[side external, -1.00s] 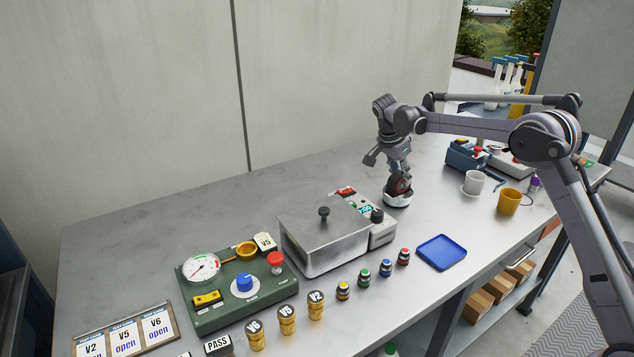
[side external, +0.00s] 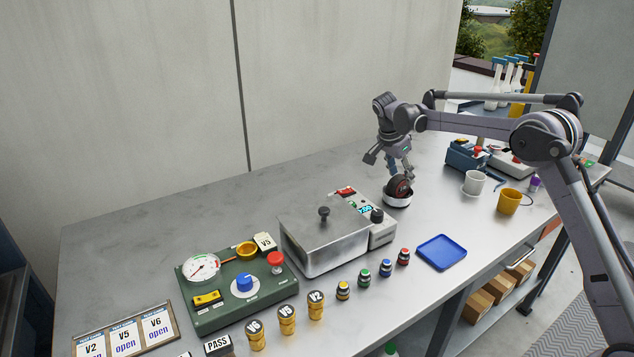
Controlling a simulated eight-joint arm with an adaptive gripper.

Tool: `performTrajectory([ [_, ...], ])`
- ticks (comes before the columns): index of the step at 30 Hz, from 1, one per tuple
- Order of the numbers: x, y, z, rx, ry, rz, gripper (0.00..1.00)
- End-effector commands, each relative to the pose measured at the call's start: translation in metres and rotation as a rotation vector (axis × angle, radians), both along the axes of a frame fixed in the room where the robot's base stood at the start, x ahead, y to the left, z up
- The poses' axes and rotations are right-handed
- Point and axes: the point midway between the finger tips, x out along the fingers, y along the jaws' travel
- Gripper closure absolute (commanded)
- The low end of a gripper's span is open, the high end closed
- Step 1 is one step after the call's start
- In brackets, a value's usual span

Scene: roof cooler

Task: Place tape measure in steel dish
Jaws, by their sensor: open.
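The tape measure (side external: 400,187), dark with a reddish face, stands on edge in the steel dish (side external: 397,201), a shallow round bowl behind the metal box. My gripper (side external: 401,177) is open just above and around the top of the tape measure. I cannot tell whether a finger still touches it. The bottom of the tape measure is hidden by the dish's rim.
A lidded metal box (side external: 325,237) stands in front and left of the dish. A blue tray (side external: 441,252), a white cup (side external: 474,182) and a yellow mug (side external: 509,201) are to the right. Several small bottles stand in front. The bench's back left is clear.

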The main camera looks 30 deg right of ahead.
Motion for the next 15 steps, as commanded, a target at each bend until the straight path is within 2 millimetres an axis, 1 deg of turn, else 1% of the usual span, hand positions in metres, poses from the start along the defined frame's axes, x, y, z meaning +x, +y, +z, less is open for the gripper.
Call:
performTrajectory([
  [9,0.0,0.025,0.059,0.0,0.0,0.002,0.48],
  [15,0.0,0.038,0.091,0.0,0.0,0.002,0.48],
])
